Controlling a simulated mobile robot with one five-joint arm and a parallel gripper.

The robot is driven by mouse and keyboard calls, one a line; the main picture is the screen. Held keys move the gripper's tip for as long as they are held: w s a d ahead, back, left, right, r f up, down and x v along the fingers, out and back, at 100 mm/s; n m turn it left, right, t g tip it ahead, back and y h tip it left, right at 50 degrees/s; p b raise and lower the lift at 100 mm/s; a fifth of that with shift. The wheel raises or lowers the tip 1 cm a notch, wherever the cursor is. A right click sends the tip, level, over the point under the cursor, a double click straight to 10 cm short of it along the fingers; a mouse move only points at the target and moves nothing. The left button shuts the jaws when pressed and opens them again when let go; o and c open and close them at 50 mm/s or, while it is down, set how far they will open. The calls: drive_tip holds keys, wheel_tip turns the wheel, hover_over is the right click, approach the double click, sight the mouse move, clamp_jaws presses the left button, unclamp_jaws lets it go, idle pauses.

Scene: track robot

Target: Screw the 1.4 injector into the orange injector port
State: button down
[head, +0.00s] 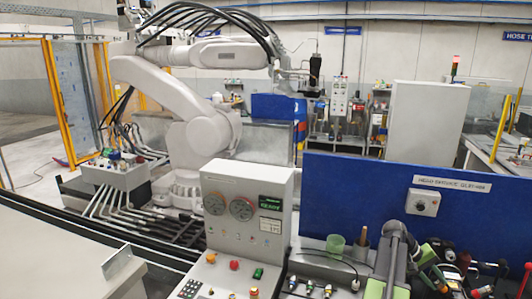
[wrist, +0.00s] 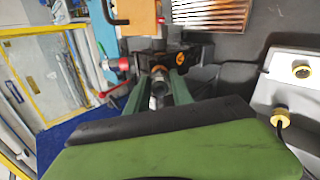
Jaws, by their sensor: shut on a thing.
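In the wrist view the two green fingers of my gripper (wrist: 159,92) are shut on a small grey metal cylinder, which looks like an injector (wrist: 158,88). A brass-coloured part shows at its far end. Just beyond the fingertips is a dark block with an orange ring (wrist: 181,58), which may be the orange injector port. I cannot tell whether the injector touches it. Any size mark is too small to read. In the head view my grey arm reaches up at the lower right, and the gripper's hold cannot be made out among the clutter there.
Small fittings (head: 310,287) stand in a row on the bench, near a green cup (head: 335,245). A blue panel (head: 345,190) stands behind. A red-ended tool (wrist: 110,65) lies left of the fingers. A pale box (wrist: 290,90) with a cable is at right.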

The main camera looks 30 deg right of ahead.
drive_tip(key=shift+m, duration=1.1)
drive_tip(key=m, duration=0.3)
drive_tip(key=shift+m, duration=0.4)
drive_tip(key=m, duration=0.3)
drive_tip(key=shift+m, duration=0.4)
drive_tip(key=m, duration=0.4)
drive_tip(key=shift+m, duration=0.3)
drive_tip(key=m, duration=0.4)
drive_tip(key=shift+m, duration=0.4)
drive_tip(key=m, duration=0.7)
